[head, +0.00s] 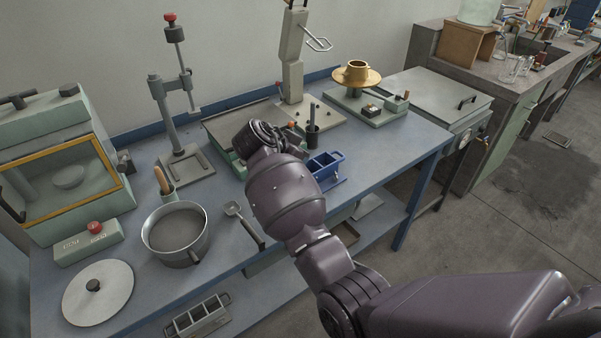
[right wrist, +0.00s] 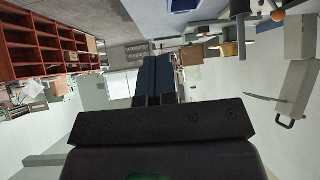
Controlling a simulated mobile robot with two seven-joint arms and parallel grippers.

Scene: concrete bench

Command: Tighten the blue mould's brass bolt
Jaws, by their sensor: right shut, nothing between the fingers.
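The blue mould (head: 327,169), a small open block with compartments, stands on the bench to the right of my right wrist in the head view. I cannot make out its brass bolt. My right arm comes in from the lower right, and its wrist is left of the mould, over the bench. The fingers are not clear in the head view. In the right wrist view my right gripper (right wrist: 157,63) has its two dark fingers together with nothing between them. My left gripper is not in view.
On the blue bench (head: 234,260) are a steel pot (head: 176,246), a scoop (head: 240,216), a round lid (head: 98,291) and a grey stand (head: 185,165). A flow table with a brass cone (head: 357,75) stands behind the mould. A grey mould (head: 199,317) lies on the lower shelf.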

